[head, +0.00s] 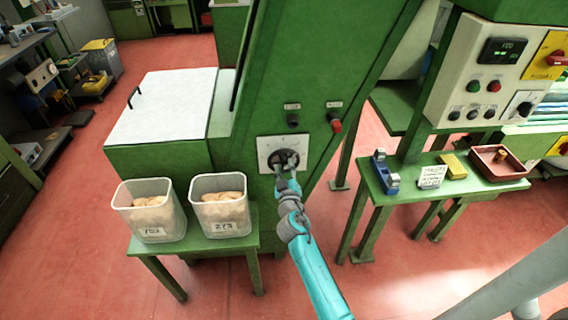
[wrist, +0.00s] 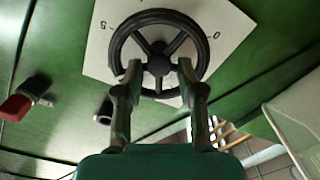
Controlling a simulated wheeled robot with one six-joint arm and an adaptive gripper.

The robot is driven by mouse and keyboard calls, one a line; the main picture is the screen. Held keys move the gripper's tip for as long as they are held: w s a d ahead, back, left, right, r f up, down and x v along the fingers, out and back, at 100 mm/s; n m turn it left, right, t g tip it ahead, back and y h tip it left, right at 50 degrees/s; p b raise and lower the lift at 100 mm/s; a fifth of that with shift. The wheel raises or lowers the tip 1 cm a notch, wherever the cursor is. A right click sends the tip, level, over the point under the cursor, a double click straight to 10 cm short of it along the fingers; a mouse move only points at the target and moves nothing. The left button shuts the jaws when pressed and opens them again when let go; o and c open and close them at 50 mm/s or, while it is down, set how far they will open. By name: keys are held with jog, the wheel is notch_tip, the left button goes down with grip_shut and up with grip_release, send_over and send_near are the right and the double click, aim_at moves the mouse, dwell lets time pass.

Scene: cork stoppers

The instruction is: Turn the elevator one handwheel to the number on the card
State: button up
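The black handwheel (head: 287,161) sits on a white dial plate (head: 267,143) on the green machine face. In the wrist view the handwheel (wrist: 158,20) shows a rim, spokes and a round hub; the plate (wrist: 225,18) carries marks, with a 0 and a 5 legible. My gripper (head: 287,172) is at the wheel. In the wrist view its two fingers (wrist: 158,72) are apart, one on each side of the hub, overlapping the wheel's lower part; whether they touch it is unclear. A white handwritten card (head: 431,177) lies on the right green bench; its writing is too small to read.
Two clear bins of corks (head: 150,210) (head: 223,206) stand on a bench left of my arm. A red knob (head: 336,125) and a dark knob (head: 292,121) sit above the wheel. The right bench (head: 395,205) holds a blue tool (head: 384,172) and a red tray (head: 498,164).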

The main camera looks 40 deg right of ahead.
jog(key=v, duration=0.8)
jog(key=shift+s+a, duration=0.2)
jog(key=shift+s, duration=0.1)
jog(key=s+a+f+n+y, duration=0.1)
jog(key=s+a+f+y, duration=0.2)
jog(key=s+a, duration=0.6)
jog(key=s+a+f+n+y, duration=0.1)
jog(key=s+a+f+y, duration=0.4)
jog(key=s, duration=0.7)
jog(key=s+a+r+y, duration=0.1)
jog(key=s+a+r, duration=0.2)
jog(key=s+r, duration=0.3)
jog(key=s+a+r+m+y, duration=0.1)
jog(key=s+a+r, duration=0.2)
jog(key=s, duration=1.1)
notch_tip(320, 180, up, 4)
jog(key=shift+a+f, duration=0.15)
jog(key=shift+a, duration=0.15)
